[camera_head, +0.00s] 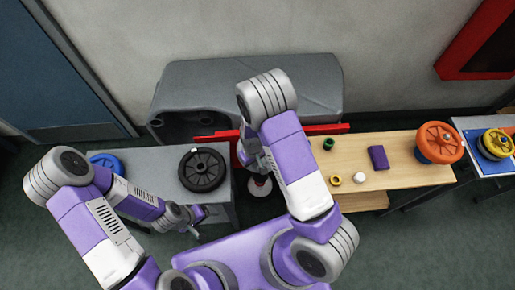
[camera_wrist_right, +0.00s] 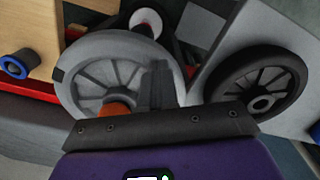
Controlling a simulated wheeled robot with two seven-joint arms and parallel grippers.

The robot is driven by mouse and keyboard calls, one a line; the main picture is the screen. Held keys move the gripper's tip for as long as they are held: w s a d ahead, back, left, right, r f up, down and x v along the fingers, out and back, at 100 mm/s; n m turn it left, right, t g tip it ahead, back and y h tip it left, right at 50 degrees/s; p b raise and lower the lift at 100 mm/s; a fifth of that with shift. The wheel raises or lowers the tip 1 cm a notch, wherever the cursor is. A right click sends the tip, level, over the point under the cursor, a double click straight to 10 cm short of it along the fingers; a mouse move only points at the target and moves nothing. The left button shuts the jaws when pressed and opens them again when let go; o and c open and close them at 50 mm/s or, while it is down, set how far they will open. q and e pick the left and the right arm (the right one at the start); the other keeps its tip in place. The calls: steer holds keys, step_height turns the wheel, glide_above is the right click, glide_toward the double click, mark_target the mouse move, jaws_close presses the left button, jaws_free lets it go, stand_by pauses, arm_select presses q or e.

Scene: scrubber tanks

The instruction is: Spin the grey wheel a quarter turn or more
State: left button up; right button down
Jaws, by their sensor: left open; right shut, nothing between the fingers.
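The grey wheel (camera_wrist_right: 84,62), with spokes and an orange hub partly hidden by my gripper, shows in the right wrist view. In the head view my right arm hides it. My right gripper (camera_wrist_right: 160,85) is shut, and its fingers overlap the wheel's right side near the rim; I cannot tell if they touch it. In the head view my right gripper (camera_head: 244,156) is mostly hidden beside its arm, near the red rail. My left gripper (camera_head: 199,219) is open and empty at the front edge of the grey table.
A black wheel (camera_head: 203,183) lies on the grey table (camera_head: 222,196), with a blue wheel (camera_head: 107,160) to its left. A wooden table (camera_head: 400,174) at right bears an orange wheel (camera_head: 440,143), a purple block (camera_head: 378,157) and small rings. A grey tank (camera_head: 190,80) stands behind.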

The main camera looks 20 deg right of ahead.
steer(key=shift+s+d+f, duration=0.1)
steer(key=shift+s+d, duration=0.35)
steer(key=shift+d, duration=0.15)
steer(key=shift+d, duration=0.1)
steer(key=shift+s+d, duration=0.25)
steer(key=shift+d, duration=0.25)
steer(key=shift+s+d, duration=0.2)
steer(key=shift+d, duration=0.25)
steer(key=shift+s+d+b, duration=0.15)
steer(key=shift+d+b, duration=0.15)
steer(key=shift+d, duration=0.75)
